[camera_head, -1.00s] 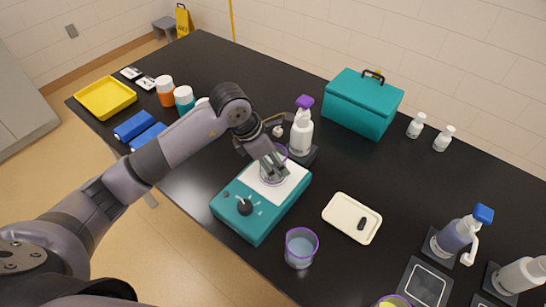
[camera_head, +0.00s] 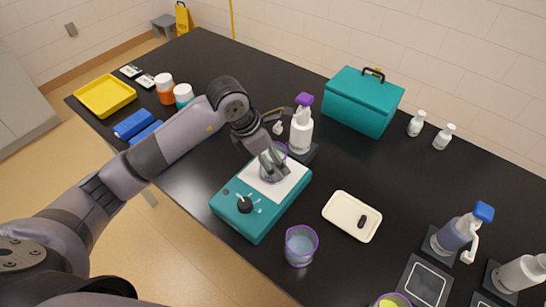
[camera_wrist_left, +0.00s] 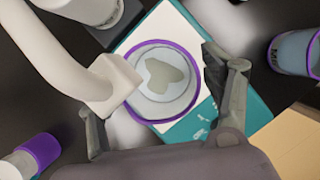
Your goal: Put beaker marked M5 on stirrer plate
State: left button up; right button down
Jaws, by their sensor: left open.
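A clear beaker with a purple rim (camera_head: 281,148) stands on the white top of the teal stirrer plate (camera_head: 239,222). The beaker (camera_wrist_left: 163,107) and the plate (camera_wrist_left: 192,15) also show in the left wrist view. My left gripper (camera_head: 272,164) is open at this beaker, with a finger on either side of it in the wrist view. No marking is readable on it. A second purple-rimmed beaker (camera_head: 300,247) with bluish contents stands on the table by the plate's front right. Its marking shows in part in the wrist view (camera_wrist_left: 293,54), but I cannot read it fully. My right gripper is out of view.
A white pump bottle (camera_head: 301,132) stands close behind the plate, and its spout (camera_wrist_left: 75,60) reaches near the beaker. A cream tray (camera_head: 340,226) lies to the right. A yellow-filled beaker (camera_head: 391,301) is at the bottom edge. A teal box (camera_head: 358,105) stands behind.

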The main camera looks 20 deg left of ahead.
pick_arm(q)
jog(key=b+v, duration=0.2)
jog(key=v, duration=0.9)
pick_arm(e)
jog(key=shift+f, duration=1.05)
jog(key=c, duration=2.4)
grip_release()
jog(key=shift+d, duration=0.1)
